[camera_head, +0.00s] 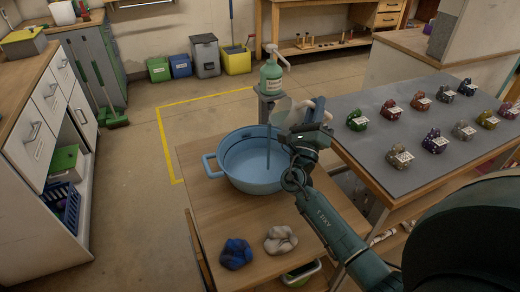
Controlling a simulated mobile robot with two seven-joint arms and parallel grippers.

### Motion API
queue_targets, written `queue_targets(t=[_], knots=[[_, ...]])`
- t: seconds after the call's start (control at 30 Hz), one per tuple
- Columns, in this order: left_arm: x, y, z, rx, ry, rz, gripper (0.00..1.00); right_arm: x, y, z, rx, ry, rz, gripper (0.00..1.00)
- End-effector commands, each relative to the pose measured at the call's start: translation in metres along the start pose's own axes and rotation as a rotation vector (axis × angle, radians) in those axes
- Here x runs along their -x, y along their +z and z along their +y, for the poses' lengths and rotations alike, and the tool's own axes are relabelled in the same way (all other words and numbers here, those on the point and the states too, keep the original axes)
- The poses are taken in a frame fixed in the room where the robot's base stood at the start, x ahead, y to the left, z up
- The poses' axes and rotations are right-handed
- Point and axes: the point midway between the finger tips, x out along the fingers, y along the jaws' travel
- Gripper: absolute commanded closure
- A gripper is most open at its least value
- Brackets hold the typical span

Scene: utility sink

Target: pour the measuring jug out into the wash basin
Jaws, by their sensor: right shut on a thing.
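The blue wash basin (232,178) with loop handles stands on a small wooden table (205,230). My right gripper (303,128) is above the basin's right rim and shut on the measuring jug (281,111). The jug is translucent and grey, is tilted to the left, and is partly hidden by the gripper. A thin blue streak, like a stream of liquid, runs from near the jug's lip down into the basin. The level in the basin and in the jug cannot be made out. My left gripper is out of view.
A green pump bottle (271,75) stands just behind the basin. A blue yarn skein (236,254) and a beige one (281,239) lie at the table's front. A grey-topped table (375,140) with several labelled skeins is at right. Cabinets (40,125) line the left.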

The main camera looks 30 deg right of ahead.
Motion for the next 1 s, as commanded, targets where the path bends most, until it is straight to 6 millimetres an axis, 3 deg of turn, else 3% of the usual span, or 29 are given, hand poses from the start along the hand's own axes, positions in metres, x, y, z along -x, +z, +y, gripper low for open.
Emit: queue_targets(t=[1.0], knots=[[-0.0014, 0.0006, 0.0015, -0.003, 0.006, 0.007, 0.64, 0.0023, 0.0072, 0.0024, 0.083, -0.009, -0.078, 1.00]])
